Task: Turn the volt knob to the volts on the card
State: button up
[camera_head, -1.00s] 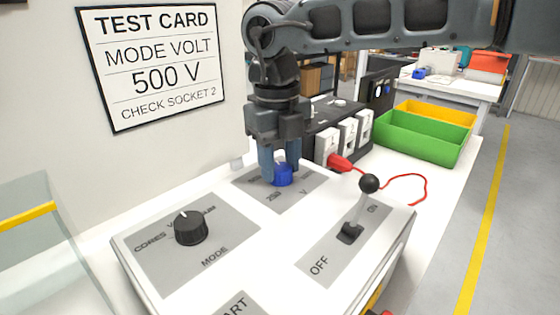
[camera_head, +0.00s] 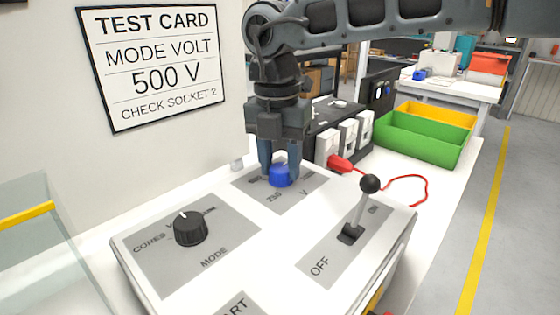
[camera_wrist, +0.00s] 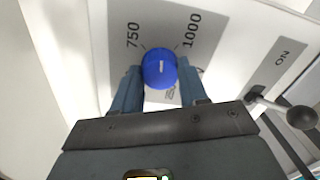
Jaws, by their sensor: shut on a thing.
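The blue volt knob (camera_head: 280,177) sits on a grey plate (camera_head: 300,199) at the back of the white console. My gripper (camera_head: 279,170) points down and is shut on this knob, one finger on each side. In the wrist view the knob (camera_wrist: 159,66) has a short white mark on top, and 750 and 1000 are printed beyond it. Other numbers are partly hidden by the fingers, and I cannot tell exactly which number the mark points at. The test card (camera_head: 152,66) on the wall reads MODE VOLT, 500 V, CHECK SOCKET 2.
A black mode knob (camera_head: 191,230) stands left on the console (camera_head: 270,255). A lever with a black ball (camera_head: 369,184) stands at the right, between OFF and ON labels. Behind are white sockets with a red plug (camera_head: 340,164) and a green bin (camera_head: 420,144).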

aim_at(279, 166)
jog(key=m, duration=0.3)
jog(key=shift+m, duration=2.3)
jog(key=o, duration=1.1)
jog(key=shift+c, duration=0.2)
notch_tip(279, 166, up, 8)
jog(key=shift+w+a+f, duration=0.1)
jog(key=shift+w, duration=0.05)
